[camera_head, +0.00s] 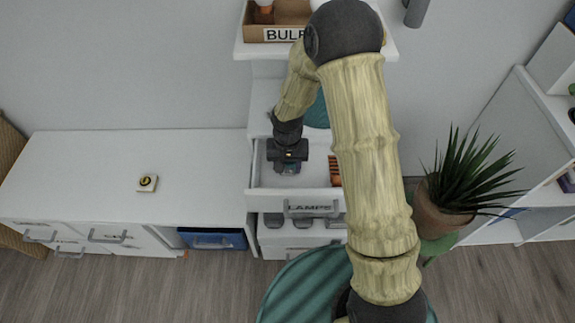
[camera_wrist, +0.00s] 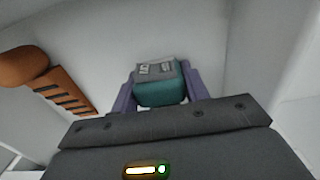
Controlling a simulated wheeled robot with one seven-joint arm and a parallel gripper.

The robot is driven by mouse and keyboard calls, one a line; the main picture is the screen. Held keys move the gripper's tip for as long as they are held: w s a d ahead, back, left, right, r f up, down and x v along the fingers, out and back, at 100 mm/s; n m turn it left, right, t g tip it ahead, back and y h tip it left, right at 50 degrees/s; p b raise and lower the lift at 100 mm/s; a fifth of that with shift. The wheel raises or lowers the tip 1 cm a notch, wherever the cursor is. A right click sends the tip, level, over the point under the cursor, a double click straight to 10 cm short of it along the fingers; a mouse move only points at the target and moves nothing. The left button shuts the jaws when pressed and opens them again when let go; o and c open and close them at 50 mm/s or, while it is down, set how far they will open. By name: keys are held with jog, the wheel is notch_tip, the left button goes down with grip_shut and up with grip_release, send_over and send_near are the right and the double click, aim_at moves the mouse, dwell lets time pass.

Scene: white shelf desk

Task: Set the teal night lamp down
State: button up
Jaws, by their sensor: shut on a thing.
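The teal night lamp (camera_wrist: 162,93) is between the two purple fingers of my gripper (camera_wrist: 160,98) in the wrist view. It is a small teal block with a grey printed top face. In the head view my gripper (camera_head: 289,168) reaches down into an open white drawer (camera_head: 256,181) and hides most of the lamp. The drawer's inside is pale and mostly bare around the gripper. I cannot tell whether the lamp touches the drawer floor.
An orange slatted thing (camera_head: 335,171) lies in the drawer to the right of my gripper; the wrist view shows it at left (camera_wrist: 65,90). A potted plant (camera_head: 446,205) stands at right. The left desktop (camera_head: 90,170) is mostly clear.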

jog(key=o, duration=1)
notch_tip(320, 180, up, 12)
jog(key=p, duration=0.3)
jog(key=shift+r, duration=0.1)
jog(key=s+d+r+t, duration=0.2)
jog(key=s+d+r, duration=0.6)
jog(key=s+d, duration=0.4)
jog(key=shift+s+d+t, duration=0.3)
jog(key=shift+s+d, duration=0.05)
jog(key=shift+d, duration=0.45)
